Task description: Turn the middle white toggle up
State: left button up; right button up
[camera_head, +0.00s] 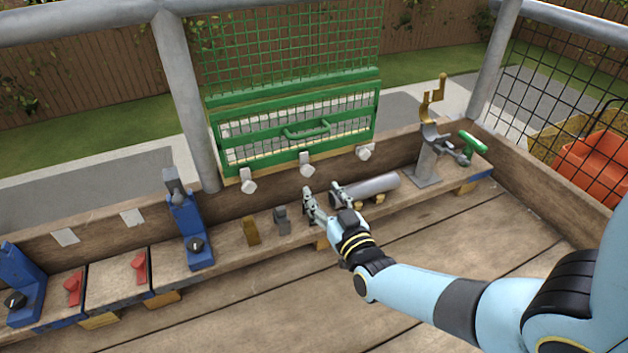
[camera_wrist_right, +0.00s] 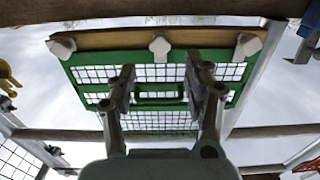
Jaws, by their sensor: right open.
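Three white toggles sit in a row on the wooden strip along the bottom of the green mesh frame (camera_head: 293,131). The middle white toggle (camera_head: 307,166) is between the left one (camera_head: 248,181) and the right one (camera_head: 364,152). In the right wrist view the middle toggle (camera_wrist_right: 160,47) shows beyond the fingers; I cannot tell exactly which way it points. My right gripper (camera_head: 322,192) is open and empty, just below and in front of the middle toggle, apart from it. Its two fingers (camera_wrist_right: 160,84) are spread in the wrist view. My left gripper is out of view.
A grey cylinder (camera_head: 372,189) lies on the wooden ledge right beside my right gripper. Small grey (camera_head: 282,221) and brass (camera_head: 251,231) blocks stand to its left. A blue clamp (camera_head: 190,230) is farther left, and a grey stand (camera_head: 427,160) is at right. The plank floor is clear.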

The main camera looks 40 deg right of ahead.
jog(key=shift+v, duration=2.05)
